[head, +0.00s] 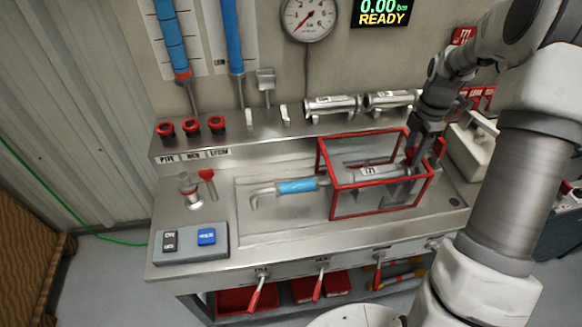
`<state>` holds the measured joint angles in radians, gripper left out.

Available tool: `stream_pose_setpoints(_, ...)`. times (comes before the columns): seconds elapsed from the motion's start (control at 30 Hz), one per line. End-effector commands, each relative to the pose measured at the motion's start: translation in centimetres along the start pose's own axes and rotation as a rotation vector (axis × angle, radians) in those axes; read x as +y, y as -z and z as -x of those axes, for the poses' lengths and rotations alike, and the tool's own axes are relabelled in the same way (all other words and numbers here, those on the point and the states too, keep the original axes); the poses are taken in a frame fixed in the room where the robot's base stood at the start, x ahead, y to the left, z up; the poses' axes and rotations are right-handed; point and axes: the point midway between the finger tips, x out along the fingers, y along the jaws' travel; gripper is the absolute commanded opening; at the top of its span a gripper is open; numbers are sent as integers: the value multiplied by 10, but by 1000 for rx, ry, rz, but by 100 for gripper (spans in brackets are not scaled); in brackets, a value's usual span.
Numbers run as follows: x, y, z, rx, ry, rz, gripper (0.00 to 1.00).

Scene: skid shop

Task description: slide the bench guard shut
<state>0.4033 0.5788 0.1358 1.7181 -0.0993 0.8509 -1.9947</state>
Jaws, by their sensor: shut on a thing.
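The bench guard (382,184) is a clear box with a red frame, standing on the right part of the steel bench. Inside it lies a grey cylinder marked 171 (372,173). The cylinder's blue section (298,186) and a bent metal tube (263,194) stick out on the left, outside the guard. My gripper (427,150) is at the guard's back right corner, shut on a part of the guard there. The fingertips are small and partly hidden, so the exact grip is unclear.
A control box with a blue button (207,237) sits at the bench's front left. Red knobs (191,126) and two metal cylinders (332,104) line the back ledge. Red-handled levers (318,284) hang along the front edge.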

Motion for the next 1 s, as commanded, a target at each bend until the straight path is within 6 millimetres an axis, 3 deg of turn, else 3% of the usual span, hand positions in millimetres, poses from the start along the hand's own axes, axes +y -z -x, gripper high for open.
stream_pose_setpoints(0.8,0,-25,0,-1,-2,-1,11)
stream_pose_setpoints(0.83,0,-25,0,-1,-2,-1,44)
stream_pose_setpoints(1.0,0,-25,0,-1,-1,-1,75)
